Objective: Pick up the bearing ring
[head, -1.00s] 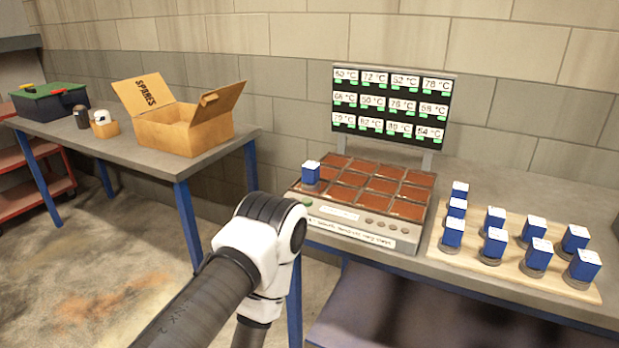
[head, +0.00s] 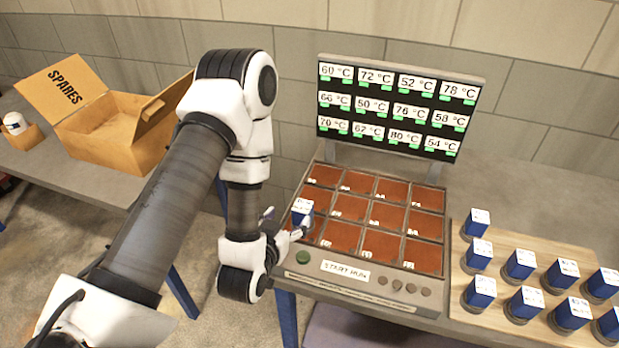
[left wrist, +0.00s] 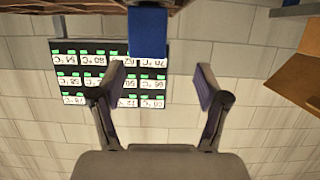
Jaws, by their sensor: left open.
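A bearing ring with a blue, white-topped block on it (head: 302,211) sits at the front left cell of the heating plate (head: 330,276). The block also shows in the left wrist view (left wrist: 147,32), at the top edge; the ring itself is hard to make out in both views. My left gripper (head: 287,224) is open beside the block, at the plate's front left corner. In the left wrist view the open fingers (left wrist: 158,82) have a gap between them, and the block shows beyond that gap. My right gripper is not in view.
A temperature display (head: 395,108) stands behind the plate. Several more blue-blocked rings stand on a wooden board (head: 497,258) at the right. An open SPARES box (head: 105,150) and a small container (head: 22,137) are on the left table. Other plate cells look empty.

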